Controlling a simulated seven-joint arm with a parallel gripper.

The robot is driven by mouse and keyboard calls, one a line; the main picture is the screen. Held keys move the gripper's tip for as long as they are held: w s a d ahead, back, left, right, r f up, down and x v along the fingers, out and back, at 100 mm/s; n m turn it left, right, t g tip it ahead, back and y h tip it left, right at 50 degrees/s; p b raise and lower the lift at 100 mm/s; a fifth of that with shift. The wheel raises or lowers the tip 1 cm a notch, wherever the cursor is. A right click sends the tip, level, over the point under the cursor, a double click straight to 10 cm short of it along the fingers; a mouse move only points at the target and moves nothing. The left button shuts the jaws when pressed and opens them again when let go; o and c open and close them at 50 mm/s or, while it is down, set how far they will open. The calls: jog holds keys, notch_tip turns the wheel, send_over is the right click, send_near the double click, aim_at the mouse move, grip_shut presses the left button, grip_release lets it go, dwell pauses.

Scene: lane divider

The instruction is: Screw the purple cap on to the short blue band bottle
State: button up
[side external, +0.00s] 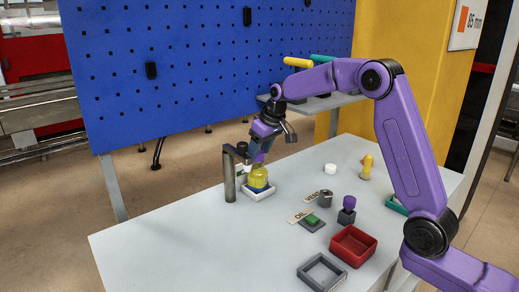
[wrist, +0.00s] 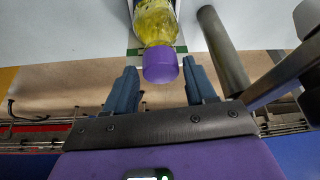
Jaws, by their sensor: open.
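The short bottle (side external: 258,176) holds yellow liquid and has a blue band low on its body. It stands upright on a white holder (side external: 258,194) and also shows in the wrist view (wrist: 155,18). The purple cap (wrist: 160,64) sits at the bottle's mouth; in the side view its top (side external: 260,157) shows just below my gripper. I cannot tell how tightly it is seated. My gripper (side external: 263,146) is open above the bottle. In the wrist view its two fingers (wrist: 157,80) stand on either side of the cap, with a gap at each side.
A grey post (side external: 229,178) with a side arm stands close left of the bottle. To the right are a green button (side external: 312,219), a red tray (side external: 352,246), a grey frame (side external: 322,272), a purple-topped dark block (side external: 347,210) and a white cap (side external: 330,168). The table's front left is clear.

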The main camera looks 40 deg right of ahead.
dwell(0.3)
jog(key=shift+n+y, duration=0.4)
jog(key=shift+n, duration=0.6)
jog(key=shift+d, duration=0.1)
jog(key=shift+n, duration=0.4)
jog(key=shift+n+y, duration=0.3)
jog(key=shift+n, duration=0.1)
jog(key=shift+n+g+y, duration=0.3)
jog(key=shift+n+y, duration=0.1)
jog(key=shift+n, duration=0.5)
jog(key=shift+n+g, duration=0.3)
jog(key=shift+n, duration=0.6)
